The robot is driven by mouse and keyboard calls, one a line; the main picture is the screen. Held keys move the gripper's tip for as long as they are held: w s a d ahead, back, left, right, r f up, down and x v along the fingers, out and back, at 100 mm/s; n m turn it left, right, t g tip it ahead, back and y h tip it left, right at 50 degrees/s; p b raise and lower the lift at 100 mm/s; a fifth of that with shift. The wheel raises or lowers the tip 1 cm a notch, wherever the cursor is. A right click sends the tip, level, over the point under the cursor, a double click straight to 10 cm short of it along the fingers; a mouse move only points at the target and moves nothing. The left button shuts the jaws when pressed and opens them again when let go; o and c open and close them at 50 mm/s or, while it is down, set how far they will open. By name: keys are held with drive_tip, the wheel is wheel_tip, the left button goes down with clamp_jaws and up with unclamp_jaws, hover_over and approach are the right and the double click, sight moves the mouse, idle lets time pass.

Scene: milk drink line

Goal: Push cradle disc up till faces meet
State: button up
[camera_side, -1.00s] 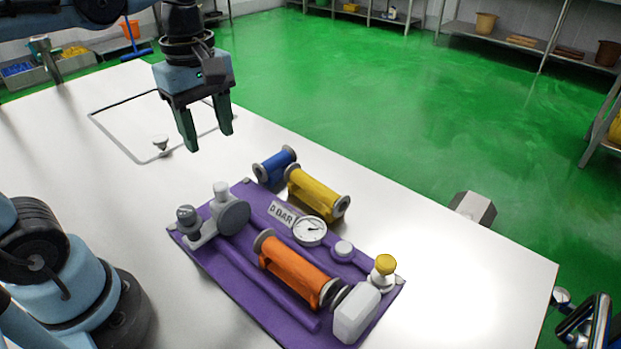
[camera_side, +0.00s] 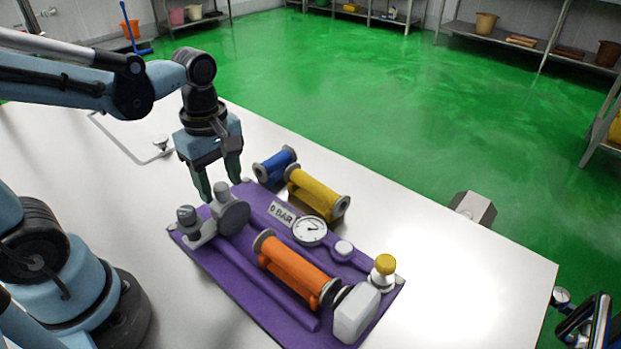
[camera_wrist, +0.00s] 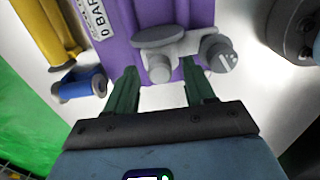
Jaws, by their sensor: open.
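The grey cradle disc (camera_side: 234,218) stands on edge at the left end of the purple cradle (camera_side: 190,251). A grey post (camera_side: 221,191) and a knob (camera_side: 187,215) sit beside it on the same fitting. The orange spool (camera_side: 292,268) lies in the cradle with its near flange facing the disc, and a clear gap lies between them. My gripper (camera_side: 219,188) is open, fingers down, just behind the post. In the wrist view the disc (camera_wrist: 160,36) shows beyond my open fingers (camera_wrist: 161,74), with the post (camera_wrist: 160,70) between them. Contact cannot be told.
Blue (camera_side: 275,165) and yellow (camera_side: 315,194) spools lie behind the cradle.

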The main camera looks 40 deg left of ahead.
drive_tip(key=shift+f, duration=0.7)
drive_tip(key=shift+c, duration=0.5)
clamp_jaws()
